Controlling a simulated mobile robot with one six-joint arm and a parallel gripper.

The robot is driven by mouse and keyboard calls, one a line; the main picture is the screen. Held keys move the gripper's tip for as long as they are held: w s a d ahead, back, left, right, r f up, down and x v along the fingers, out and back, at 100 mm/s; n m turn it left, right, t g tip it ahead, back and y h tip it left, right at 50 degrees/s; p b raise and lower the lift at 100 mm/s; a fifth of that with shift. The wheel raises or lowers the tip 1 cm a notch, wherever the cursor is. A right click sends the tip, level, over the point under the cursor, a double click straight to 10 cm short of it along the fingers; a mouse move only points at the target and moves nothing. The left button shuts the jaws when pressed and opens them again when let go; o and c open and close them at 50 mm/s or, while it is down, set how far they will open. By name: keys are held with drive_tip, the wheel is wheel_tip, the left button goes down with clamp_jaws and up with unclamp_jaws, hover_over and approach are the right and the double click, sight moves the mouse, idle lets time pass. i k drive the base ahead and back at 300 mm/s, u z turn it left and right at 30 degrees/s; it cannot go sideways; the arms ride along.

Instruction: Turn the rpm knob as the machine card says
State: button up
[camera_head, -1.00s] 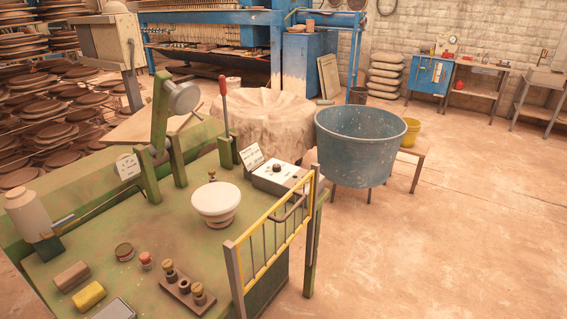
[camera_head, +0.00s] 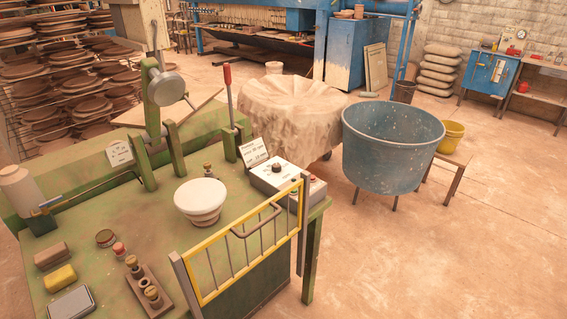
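The rpm knob appears to be the small dark knob (camera_head: 277,167) on top of the white-faced control box (camera_head: 270,181) at the right end of the green machine table. I cannot read its setting. A white card (camera_head: 253,152) with printed lines stands tilted behind the box; its text is too small to read surely. A second white card (camera_head: 119,153) stands at the left by the green lever frame. My gripper does not show in this view.
A yellow-topped guard rail (camera_head: 245,240) stands at the table's front right, close before the box. A white bowl (camera_head: 201,196) sits left of the box. A red-handled lever (camera_head: 229,100) rises behind. Open floor (camera_head: 440,260) lies to the right.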

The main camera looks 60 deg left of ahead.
sight(275, 168)
drive_tip(key=z, duration=0.05)
drive_tip(key=i, duration=0.25)
drive_tip(key=z, duration=1.2)
drive_tip(key=k, duration=0.15)
drive_tip(key=u, duration=3.65)
drive_tip(key=i, duration=1)
drive_tip(key=u, duration=0.05)
